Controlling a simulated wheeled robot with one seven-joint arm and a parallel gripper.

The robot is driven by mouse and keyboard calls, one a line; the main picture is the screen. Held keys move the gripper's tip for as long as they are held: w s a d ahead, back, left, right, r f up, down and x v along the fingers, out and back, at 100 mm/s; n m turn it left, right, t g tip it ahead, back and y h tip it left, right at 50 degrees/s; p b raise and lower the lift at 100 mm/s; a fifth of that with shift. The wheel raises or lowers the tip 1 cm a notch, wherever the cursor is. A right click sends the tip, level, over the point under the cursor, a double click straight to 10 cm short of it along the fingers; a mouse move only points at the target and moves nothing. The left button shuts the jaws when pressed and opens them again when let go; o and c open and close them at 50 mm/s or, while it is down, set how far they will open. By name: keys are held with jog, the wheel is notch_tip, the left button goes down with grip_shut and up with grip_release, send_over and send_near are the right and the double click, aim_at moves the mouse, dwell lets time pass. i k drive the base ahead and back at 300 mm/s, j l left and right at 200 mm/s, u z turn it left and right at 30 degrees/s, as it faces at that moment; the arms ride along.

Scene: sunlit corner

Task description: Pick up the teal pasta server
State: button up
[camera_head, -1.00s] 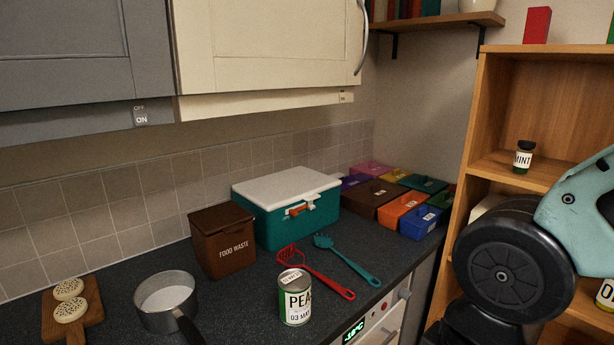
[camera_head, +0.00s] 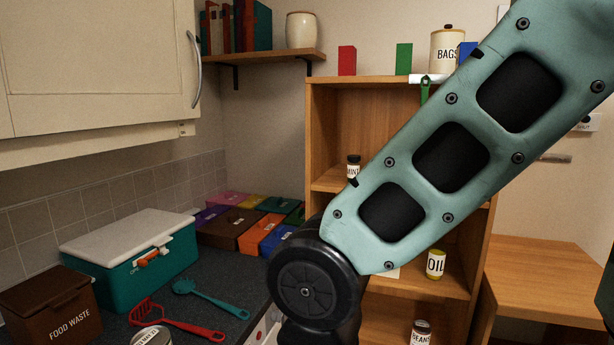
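The teal pasta server (camera_head: 212,298) lies flat on the dark worktop (camera_head: 222,270), its toothed head to the left and its handle reaching right toward the counter's front edge. It lies behind and to the right of a red slotted spatula (camera_head: 178,323), apart from it. Nothing covers the pasta server. My arm crosses the right half of the view, well to the right of the pasta server. My gripper is out of view.
A teal cool box (camera_head: 150,278) with a white lid and a brown food waste bin (camera_head: 48,310) stand left of the utensils. A can (camera_head: 152,337) is cut off at the bottom. Coloured boxes (camera_head: 232,227) fill the back corner. A wooden shelf unit (camera_head: 314,135) stands right.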

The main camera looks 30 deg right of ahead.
aim_at(182, 287)
jog(key=i+l+u, duration=0.3)
jog(key=i, duration=0.3)
jog(key=i+l+u, duration=0.35)
jog(key=i+l, duration=0.25)
jog(key=l, duration=0.1)
